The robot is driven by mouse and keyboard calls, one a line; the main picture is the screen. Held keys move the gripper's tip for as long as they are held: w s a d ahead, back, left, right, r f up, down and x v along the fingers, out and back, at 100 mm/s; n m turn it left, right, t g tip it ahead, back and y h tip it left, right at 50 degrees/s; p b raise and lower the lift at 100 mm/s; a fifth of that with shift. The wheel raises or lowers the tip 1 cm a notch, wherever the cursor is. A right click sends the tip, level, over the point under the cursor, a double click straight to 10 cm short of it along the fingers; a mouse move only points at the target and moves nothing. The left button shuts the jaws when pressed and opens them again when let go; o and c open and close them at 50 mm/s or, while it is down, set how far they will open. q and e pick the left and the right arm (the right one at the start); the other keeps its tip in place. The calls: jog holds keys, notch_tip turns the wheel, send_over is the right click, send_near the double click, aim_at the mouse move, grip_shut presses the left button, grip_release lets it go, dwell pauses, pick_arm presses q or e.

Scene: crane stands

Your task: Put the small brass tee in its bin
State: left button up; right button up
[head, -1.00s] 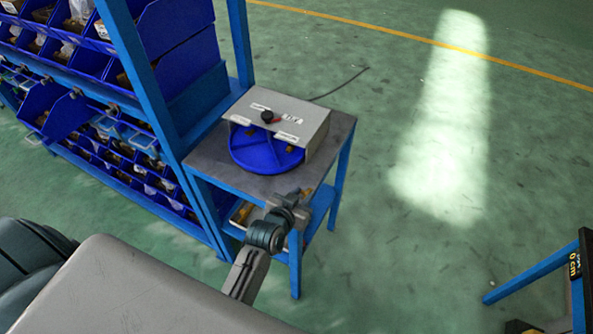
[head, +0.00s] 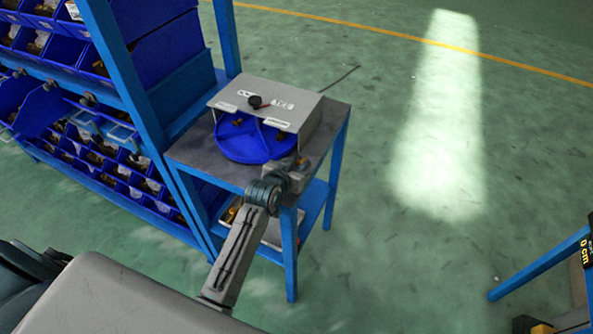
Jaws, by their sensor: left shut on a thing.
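My left gripper (head: 299,164) is at the front right edge of the small stand's top, just in front of the blue round divided tray (head: 240,150). It is shut on a small brownish piece, apparently the small brass tee, mostly hidden by the jaws and hard to make out. Small brass-coloured pieces (head: 282,136) show in the tray's open compartments. My right gripper is not in view.
The stand's grey top (head: 190,150) has blue legs and a lower shelf with a tray of brass parts (head: 231,213). A blue rack of bins (head: 100,150) adjoins it on the left. Another blue frame (head: 540,268) is at lower right. The green floor between is clear.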

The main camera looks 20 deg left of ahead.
pick_arm(q)
jog(key=shift+f, duration=0.1)
jog(key=o, duration=1)
jog(key=shift+f, duration=0.1)
